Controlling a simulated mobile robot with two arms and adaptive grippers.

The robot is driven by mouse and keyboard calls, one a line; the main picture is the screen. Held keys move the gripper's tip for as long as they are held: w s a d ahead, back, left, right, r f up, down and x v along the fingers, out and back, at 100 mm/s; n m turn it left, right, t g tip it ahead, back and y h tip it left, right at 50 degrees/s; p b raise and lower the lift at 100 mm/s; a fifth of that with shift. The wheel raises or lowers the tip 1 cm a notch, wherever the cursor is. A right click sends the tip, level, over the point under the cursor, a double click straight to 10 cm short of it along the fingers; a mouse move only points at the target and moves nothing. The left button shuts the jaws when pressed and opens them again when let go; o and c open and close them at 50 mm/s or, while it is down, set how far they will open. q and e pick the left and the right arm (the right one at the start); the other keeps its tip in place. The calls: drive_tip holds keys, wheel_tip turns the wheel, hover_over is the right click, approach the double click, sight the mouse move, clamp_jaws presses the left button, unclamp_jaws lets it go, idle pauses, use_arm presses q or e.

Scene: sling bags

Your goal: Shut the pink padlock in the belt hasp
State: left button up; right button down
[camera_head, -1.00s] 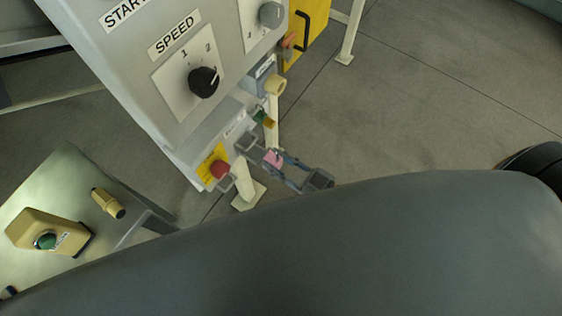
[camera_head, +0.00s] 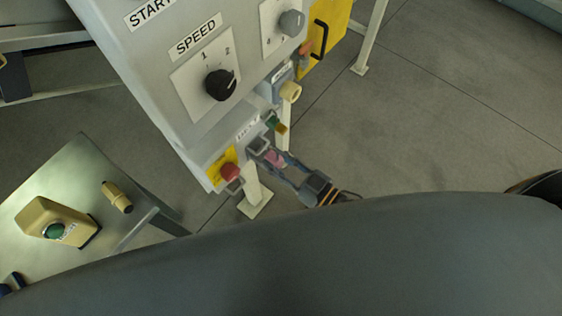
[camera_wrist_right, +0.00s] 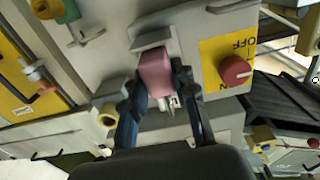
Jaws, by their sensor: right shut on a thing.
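The pink padlock (camera_wrist_right: 156,74) is between the fingers of my right gripper (camera_wrist_right: 160,88) in the right wrist view. In the head view the padlock (camera_head: 273,158) shows small between the fingers of the right gripper (camera_head: 274,163). My right gripper is shut on it, close to the front of the grey machine panel (camera_wrist_right: 125,35). A grey bracket (camera_wrist_right: 151,37) on the panel lies just beyond the padlock; I cannot tell whether it is the belt hasp or whether the shackle passes through it.
A red knob on a yellow plate (camera_wrist_right: 235,71) is right of the padlock. A black speed dial (camera_head: 220,85) is higher on the panel. A metal table (camera_head: 72,180) with a tan button box (camera_head: 57,221) stands at the left.

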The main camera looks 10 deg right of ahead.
sight(269, 157)
drive_tip(key=shift+x, duration=1.55)
drive_tip(key=shift+f, duration=0.15)
drive_tip(key=shift+c, duration=1.7)
unclamp_jaws()
drive_tip(key=shift+s+d, duration=0.1)
drive_tip(key=shift+s, duration=0.05)
drive_tip(key=shift+p+v, duration=0.85)
drive_tip(key=shift+v, duration=2.5)
